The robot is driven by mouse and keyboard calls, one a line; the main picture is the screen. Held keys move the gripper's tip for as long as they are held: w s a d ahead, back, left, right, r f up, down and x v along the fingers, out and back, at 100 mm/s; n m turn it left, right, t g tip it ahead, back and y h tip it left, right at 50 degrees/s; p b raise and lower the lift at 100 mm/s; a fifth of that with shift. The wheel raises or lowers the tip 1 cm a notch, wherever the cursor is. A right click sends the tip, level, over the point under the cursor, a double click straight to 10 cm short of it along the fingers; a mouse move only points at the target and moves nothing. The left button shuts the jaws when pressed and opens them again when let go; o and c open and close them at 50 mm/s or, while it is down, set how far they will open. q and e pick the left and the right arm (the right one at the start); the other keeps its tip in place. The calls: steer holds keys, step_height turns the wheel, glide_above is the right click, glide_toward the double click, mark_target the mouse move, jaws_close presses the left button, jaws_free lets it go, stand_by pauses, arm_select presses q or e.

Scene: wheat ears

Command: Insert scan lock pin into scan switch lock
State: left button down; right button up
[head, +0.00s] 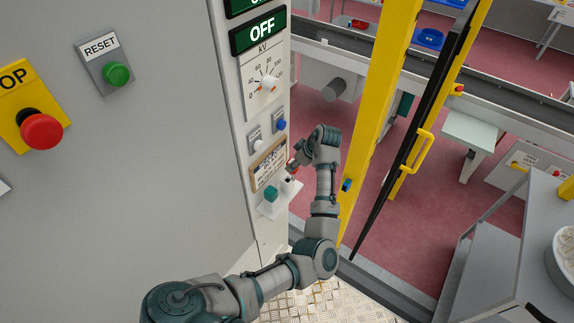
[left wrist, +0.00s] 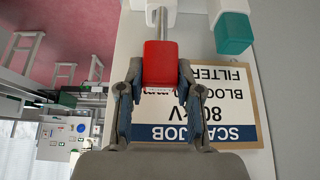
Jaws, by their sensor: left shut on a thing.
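The scan lock pin has a red block handle (left wrist: 160,65) and a metal shaft (left wrist: 157,22). My left gripper (left wrist: 156,84) is shut on the red handle, with one finger on each side. The shaft reaches a white block (left wrist: 137,5) at the top of the wrist view, likely the scan switch lock. I cannot tell whether the tip is inside it. A teal block (head: 270,194) stands beside it, also in the wrist view (left wrist: 233,34).
A job sign (head: 268,165) is on the panel, above the teal block. A dial (head: 268,84) and small white and blue buttons are higher up. Yellow posts (head: 381,100) and a dark door edge stand to the right. A red stop button (head: 41,131) is at left.

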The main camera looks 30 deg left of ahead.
arm_select(q)
steer(key=s+d+r+p, duration=0.1)
steer(key=d, duration=1.3)
steer(key=shift+d+r+p, duration=0.3)
steer(key=shift+d+p, duration=0.05)
steer(key=shift+d, duration=0.05)
